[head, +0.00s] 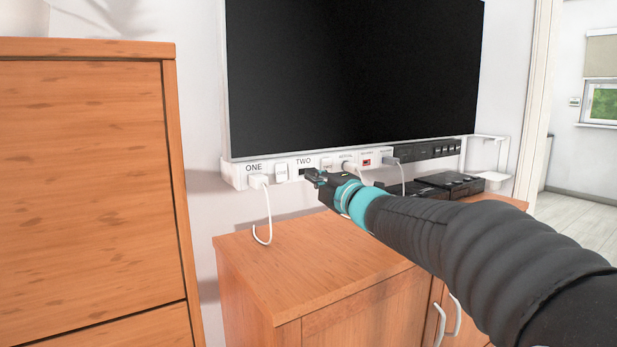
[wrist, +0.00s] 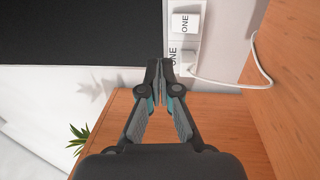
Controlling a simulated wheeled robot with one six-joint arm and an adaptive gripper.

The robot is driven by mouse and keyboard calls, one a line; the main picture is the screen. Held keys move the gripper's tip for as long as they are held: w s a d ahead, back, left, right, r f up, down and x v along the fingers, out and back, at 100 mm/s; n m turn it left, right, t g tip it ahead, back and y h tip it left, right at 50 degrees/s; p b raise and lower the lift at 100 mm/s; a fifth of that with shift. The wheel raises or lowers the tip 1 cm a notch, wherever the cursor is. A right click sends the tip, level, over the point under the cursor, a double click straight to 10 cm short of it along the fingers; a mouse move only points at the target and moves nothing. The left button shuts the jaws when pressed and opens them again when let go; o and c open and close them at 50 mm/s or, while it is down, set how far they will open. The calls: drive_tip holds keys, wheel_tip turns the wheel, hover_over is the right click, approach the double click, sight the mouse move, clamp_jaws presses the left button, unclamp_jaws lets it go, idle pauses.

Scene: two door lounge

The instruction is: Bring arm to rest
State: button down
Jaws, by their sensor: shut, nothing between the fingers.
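My arm reaches in from the lower right in the head view, stretched out over the wooden cabinet. My gripper (head: 310,176) is at the white socket strip (head: 230,174) below the screen, near the label TWO. In the wrist view my gripper (wrist: 162,66) is shut, its fingertips together with nothing between them. I cannot tell whether the tips touch the strip.
A low wooden cabinet (head: 290,262) stands below the black screen (head: 350,70). A tall wooden cabinet (head: 85,190) is close on the left. A white plug with cable (head: 267,215) hangs from the strip. Black boxes (head: 450,182) lie on the cabinet top.

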idle(0.3)
drive_tip(key=s+d+f+m+g+h, duration=0.1)
drive_tip(key=s+d+f+m+h, duration=0.45)
drive_tip(key=s+d+m, duration=0.25)
drive_tip(key=s+d+f+m+g+h, duration=0.1)
drive_tip(key=s+d+f+m+h, duration=0.3)
drive_tip(key=s+d+m+h, duration=0.3)
drive_tip(key=s+f+m+g+y, duration=0.1)
drive_tip(key=s+f+m+g, duration=0.3)
drive_tip(key=s+f, duration=0.4)
drive_tip(key=s+d+f+m+g, duration=0.1)
drive_tip(key=s+f+m+g, duration=0.3)
drive_tip(key=s+f, duration=0.5)
drive_tip(key=s+m, duration=0.1)
drive_tip(key=s, duration=0.6)
drive_tip(key=shift+s+f+m+y, duration=0.15)
drive_tip(key=shift+s+m+y, duration=0.05)
drive_tip(key=shift+m+y, duration=0.2)
